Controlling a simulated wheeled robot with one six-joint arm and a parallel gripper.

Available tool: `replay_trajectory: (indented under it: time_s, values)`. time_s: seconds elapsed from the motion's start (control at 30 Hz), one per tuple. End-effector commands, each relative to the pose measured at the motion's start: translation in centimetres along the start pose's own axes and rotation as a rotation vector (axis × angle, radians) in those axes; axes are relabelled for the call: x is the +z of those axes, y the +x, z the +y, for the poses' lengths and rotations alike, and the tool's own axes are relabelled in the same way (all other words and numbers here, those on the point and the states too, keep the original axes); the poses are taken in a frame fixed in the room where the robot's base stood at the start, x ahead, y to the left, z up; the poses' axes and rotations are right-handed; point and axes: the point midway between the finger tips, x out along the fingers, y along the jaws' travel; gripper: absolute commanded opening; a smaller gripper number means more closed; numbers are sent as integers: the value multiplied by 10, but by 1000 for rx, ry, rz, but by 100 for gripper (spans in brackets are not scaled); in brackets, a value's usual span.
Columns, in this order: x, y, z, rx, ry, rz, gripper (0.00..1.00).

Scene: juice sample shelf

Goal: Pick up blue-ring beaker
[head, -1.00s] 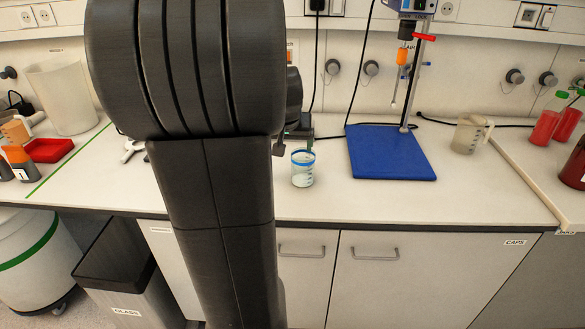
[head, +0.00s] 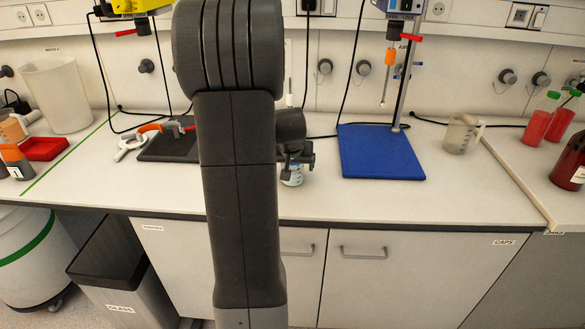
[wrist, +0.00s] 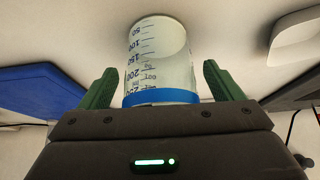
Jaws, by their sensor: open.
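The blue-ring beaker (wrist: 160,60) is clear with printed graduations and a blue band. In the wrist view it stands between the two green fingers of my gripper (wrist: 167,85), with a visible gap on each side. My gripper is open around it and does not appear to touch it. In the head view the beaker (head: 292,175) is mostly hidden behind my gripper (head: 296,158) and arm; only a lower part shows on the bench.
A blue stirrer base (head: 380,152) with a stand is just right of the beaker. A dark stirrer base (head: 170,147) is to the left. A plastic jug (head: 460,135) stands farther right. The front strip of bench (head: 400,200) is clear.

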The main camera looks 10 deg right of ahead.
Motion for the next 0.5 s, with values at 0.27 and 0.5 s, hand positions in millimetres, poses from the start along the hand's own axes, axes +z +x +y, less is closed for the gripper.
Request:
replay_trajectory:
  time_s: [0.27, 0.5]
  values:
    - [0, 2, 0, 0, 0, 1, 86]
    - [0, 2, 0, 0, 0, 1, 41]
